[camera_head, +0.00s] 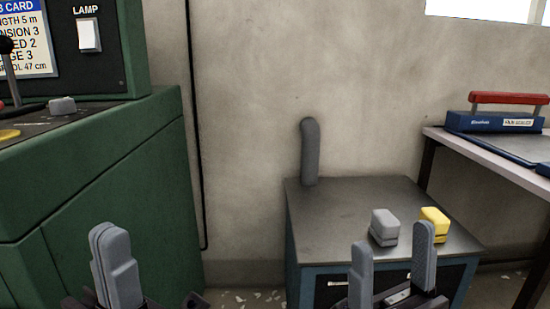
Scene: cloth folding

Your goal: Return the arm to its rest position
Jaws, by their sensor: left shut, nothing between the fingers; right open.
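My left gripper (115,265) is at the lower left, in front of the green cabinet. Its fingers are pressed together with nothing between them. My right gripper (392,262) is at the bottom right, in front of the low metal cabinet. Its two fingers stand apart and nothing shows held between them. Both grippers point upward in the picture. Most of both arms is out of view below. No cloth can be made out.
The metal cabinet (345,205) carries a grey block (384,226), a yellow block (434,219) and an upright grey rounded post (310,150). A green machine (100,160) stands left. A table (490,172) with a blue, red-handled sealer (485,122) stands right.

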